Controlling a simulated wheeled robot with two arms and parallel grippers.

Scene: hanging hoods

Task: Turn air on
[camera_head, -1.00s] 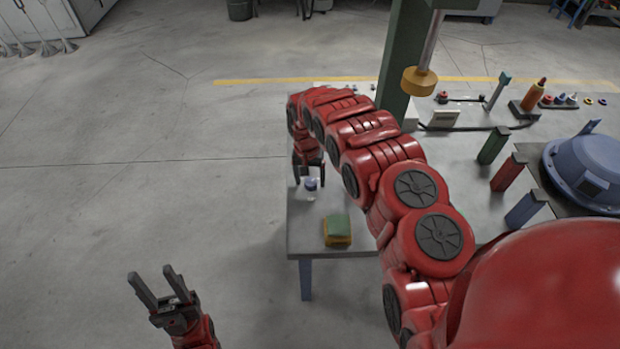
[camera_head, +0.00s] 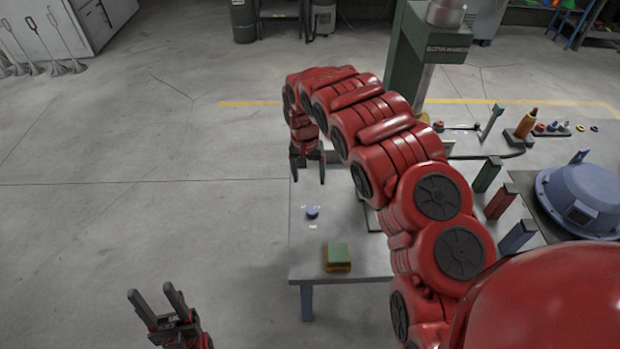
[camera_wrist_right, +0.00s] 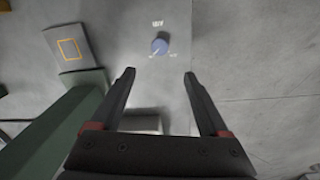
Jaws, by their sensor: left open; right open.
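A round blue knob (camera_head: 312,212) sits on the left part of the grey table (camera_head: 306,262), with small pale markings around it. In the right wrist view the knob (camera_wrist_right: 160,46) lies beyond and between the fingertips, untouched, with a white mark on its lower left and a label above it that looks upside down. My right gripper (camera_head: 308,178) is open and empty, pointing down on the far side of the knob in the head view. My left gripper (camera_head: 157,302) is open and empty, over the floor left of the table.
A green and yellow block (camera_head: 338,258) lies near the table's front edge. Green, red and blue upright blocks (camera_head: 502,202) and a blue domed housing (camera_head: 585,200) stand at the right. A green machine column (camera_head: 415,60) rises behind my right arm.

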